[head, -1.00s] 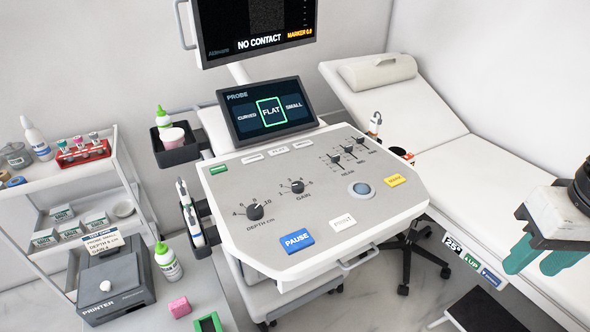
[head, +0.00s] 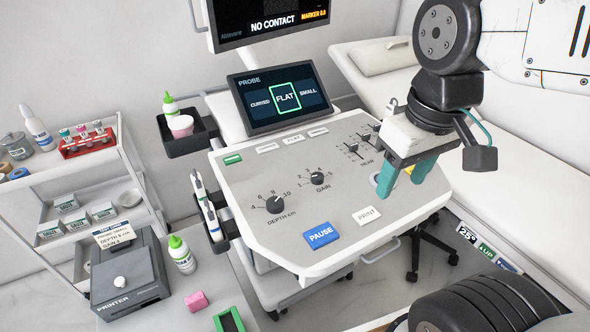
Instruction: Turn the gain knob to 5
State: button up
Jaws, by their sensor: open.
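The gain knob (head: 317,178) is a small dark round knob with a number scale, on the grey control panel (head: 300,215) of the ultrasound console. Its white pointer is too small to read for certain. The depth knob (head: 275,204) sits to its left and nearer. My gripper (head: 404,180) has two green fingers pointing down, apart and with nothing between them. It is over the right part of the panel, to the right of the gain knob and not touching it. It hides the trackball area and part of the sliders' surroundings.
A blue PAUSE button (head: 321,235) and a white PRINT button (head: 367,216) lie on the near part of the panel. Sliders (head: 353,149) stand behind my gripper's left side. The probe screen (head: 279,103) rises at the panel's back. A printer (head: 128,272) stands at left.

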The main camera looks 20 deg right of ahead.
jog(key=w+a+f+n, duration=0.1)
jog(key=w+f+n, duration=0.1)
jog(key=w+n, duration=0.85)
jog(key=n+g, duration=0.1)
jog(key=n, duration=0.7)
send_over(317, 175)
jog(key=f, duration=0.8)
jog(key=shift+s+d+f, duration=0.1)
jog(key=shift+s+f, duration=0.1)
jog(key=shift+f, duration=0.15)
jog(key=shift+w+f, duration=0.15)
jog(key=shift+f, duration=0.15)
notch_tip(317, 175, down, 8)
jog(key=shift+r, duration=0.25)
jog(key=c, duration=1)
